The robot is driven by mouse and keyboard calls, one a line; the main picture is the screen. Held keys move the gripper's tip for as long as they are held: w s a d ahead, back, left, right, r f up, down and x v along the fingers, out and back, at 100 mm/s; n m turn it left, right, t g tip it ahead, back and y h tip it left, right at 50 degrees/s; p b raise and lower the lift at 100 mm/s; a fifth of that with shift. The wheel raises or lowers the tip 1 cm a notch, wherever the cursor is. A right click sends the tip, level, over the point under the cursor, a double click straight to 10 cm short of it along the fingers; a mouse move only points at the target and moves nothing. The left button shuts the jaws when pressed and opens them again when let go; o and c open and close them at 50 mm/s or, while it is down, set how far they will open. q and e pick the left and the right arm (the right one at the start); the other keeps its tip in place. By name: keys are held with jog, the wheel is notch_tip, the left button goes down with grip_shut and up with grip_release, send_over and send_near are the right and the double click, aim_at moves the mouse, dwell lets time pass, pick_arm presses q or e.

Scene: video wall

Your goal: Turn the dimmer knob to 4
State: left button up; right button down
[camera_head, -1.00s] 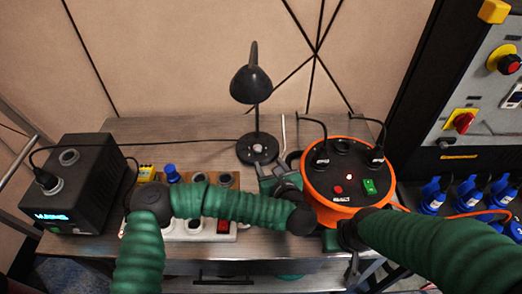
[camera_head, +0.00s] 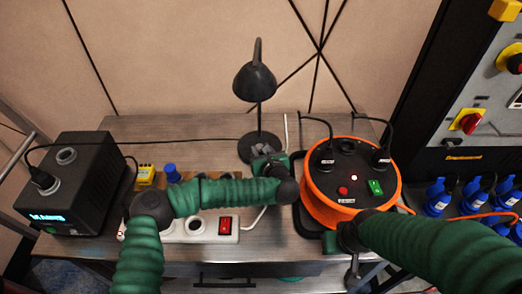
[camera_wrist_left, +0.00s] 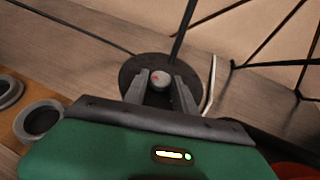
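A black desk lamp (camera_head: 256,82) stands at the back middle of the table on a round black base, which also shows in the left wrist view (camera_wrist_left: 128,70). A small grey knob (camera_wrist_left: 159,79) with a red mark sits on the base. My left gripper (camera_head: 263,149) is over the base; in the left wrist view its two fingers (camera_wrist_left: 161,86) are apart, with the knob showing between their tips. I cannot tell whether they touch it. In the head view the fingers cover the knob. My right gripper (camera_head: 352,268) is low at the table's front edge, its fingers unclear.
An orange cable reel (camera_head: 322,208) with plugged-in black cables stands just right of my left gripper. A white power strip (camera_head: 225,238) with a red switch lies in front. A black power box (camera_head: 95,178) is at left. An electrical panel (camera_head: 480,90) stands at right.

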pick_arm(q)
jog(key=shift+d, duration=0.15)
grip_shut()
pick_arm(e)
jog(key=shift+d, duration=0.15)
